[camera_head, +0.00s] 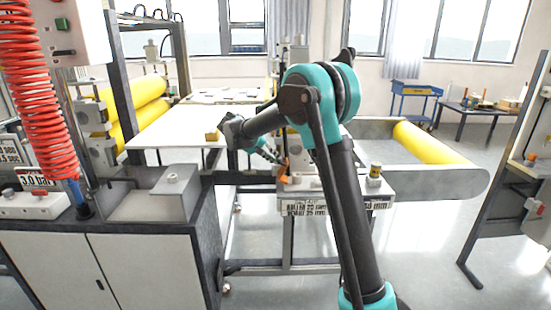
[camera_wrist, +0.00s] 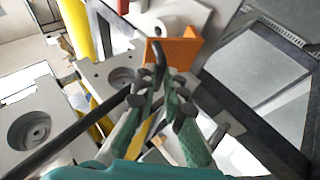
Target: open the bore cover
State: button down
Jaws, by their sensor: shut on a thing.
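In the wrist view my gripper (camera_wrist: 157,88) is shut on a slim black handle (camera_wrist: 159,58), which stands in front of an orange angled plate (camera_wrist: 180,50). The plate looks like the bore cover, but its joint to the handle is hidden by the fingers. A grey block with a round bore (camera_wrist: 37,125) is at the left, and a second grey block with a bore (camera_wrist: 121,75) is just left of the fingers. In the head view my gripper (camera_head: 270,155) reaches down beside a small orange part (camera_head: 284,177) on the machine's near side.
A white table (camera_head: 165,132) and yellow rollers (camera_head: 140,105) are at the left. Another yellow roller (camera_head: 430,143) is at the right. A grey cabinet (camera_head: 110,260) stands at the near left. A labelled plate (camera_head: 335,204) and a small canister (camera_head: 375,174) are on the machine. Floor shows at the right.

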jog(key=shift+s+f, duration=0.1)
jog(key=shift+f, duration=0.1)
jog(key=c, duration=1.6)
grip_release()
jog(key=v, duration=1.2)
